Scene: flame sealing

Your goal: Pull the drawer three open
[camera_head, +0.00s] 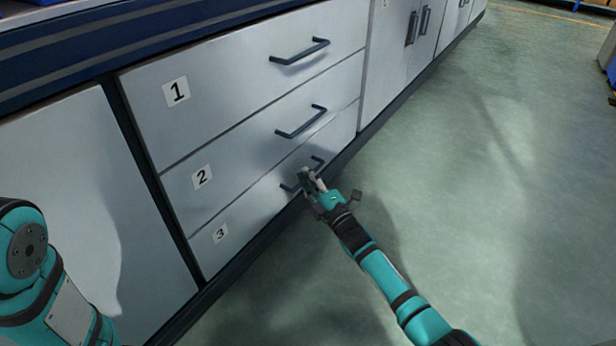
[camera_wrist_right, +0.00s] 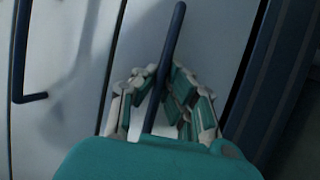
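Drawer three (camera_head: 248,219) is the lowest of the drawers in the grey cabinet, marked with a "3" label (camera_head: 220,233). Its front looks flush with the drawers above, so it appears closed. Its dark bar handle (camera_head: 288,188) is partly hidden by my right gripper (camera_head: 308,180). In the right wrist view the handle (camera_wrist_right: 178,28) runs between the fingers of my right gripper (camera_wrist_right: 164,78), whose tips close in on it from both sides. Part of my left arm shows at the lower left in the head view; its gripper is out of view.
Drawer one (camera_head: 225,85) and drawer two (camera_head: 250,150) above are closed, with handles sticking out. A plain panel (camera_head: 90,210) lies to the left and cabinet doors (camera_head: 400,60) to the right. The green floor (camera_head: 480,200) on the right is clear.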

